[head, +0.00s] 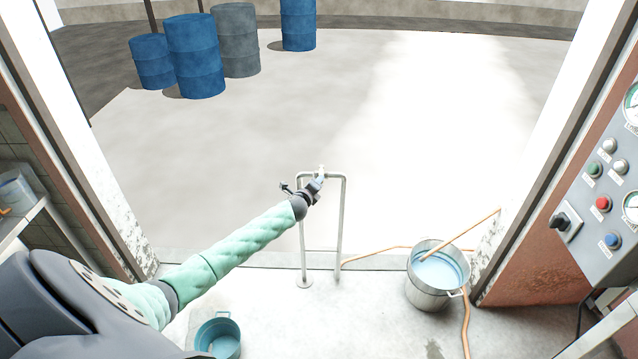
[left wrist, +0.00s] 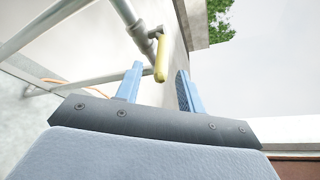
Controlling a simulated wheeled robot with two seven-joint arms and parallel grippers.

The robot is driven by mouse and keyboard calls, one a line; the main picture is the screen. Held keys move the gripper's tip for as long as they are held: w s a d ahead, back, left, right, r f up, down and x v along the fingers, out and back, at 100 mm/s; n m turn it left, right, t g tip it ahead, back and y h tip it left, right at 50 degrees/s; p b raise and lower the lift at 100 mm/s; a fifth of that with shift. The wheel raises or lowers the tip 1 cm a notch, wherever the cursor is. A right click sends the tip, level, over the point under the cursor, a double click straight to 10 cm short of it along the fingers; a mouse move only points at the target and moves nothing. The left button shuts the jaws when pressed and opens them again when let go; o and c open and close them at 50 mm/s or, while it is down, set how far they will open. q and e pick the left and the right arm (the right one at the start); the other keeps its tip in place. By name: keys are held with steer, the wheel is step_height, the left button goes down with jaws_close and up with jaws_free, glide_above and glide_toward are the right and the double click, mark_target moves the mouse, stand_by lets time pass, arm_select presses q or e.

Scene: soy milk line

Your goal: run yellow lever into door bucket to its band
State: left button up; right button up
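The yellow lever (left wrist: 161,60) hangs from a valve on a grey pipe in the left wrist view. My left gripper (head: 319,182) is at the top of the pipe stand (head: 343,215) in the doorway. Its two blue fingers are apart, with the lever's lower end seen between their tips; I see no contact. In the head view the lever is too small to make out clearly. A metal bucket (head: 421,293) with pale blue liquid and a stick in it stands by the right door post. A teal bucket (head: 237,333) stands at the front left. My right gripper is out of view.
An orange hose (head: 467,325) runs along the floor by the metal bucket. A control panel (head: 606,190) with buttons and gauges is at the right. A shelf (head: 22,220) is at the left. Blue drums (head: 195,60) stand far back on open pale ground.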

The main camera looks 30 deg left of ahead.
arm_select(q)
steer(key=v, duration=0.2)
steer(key=shift+s+r+b, duration=0.1)
steer(key=shift+s+b, duration=0.2)
steer(key=shift+s, duration=0.05)
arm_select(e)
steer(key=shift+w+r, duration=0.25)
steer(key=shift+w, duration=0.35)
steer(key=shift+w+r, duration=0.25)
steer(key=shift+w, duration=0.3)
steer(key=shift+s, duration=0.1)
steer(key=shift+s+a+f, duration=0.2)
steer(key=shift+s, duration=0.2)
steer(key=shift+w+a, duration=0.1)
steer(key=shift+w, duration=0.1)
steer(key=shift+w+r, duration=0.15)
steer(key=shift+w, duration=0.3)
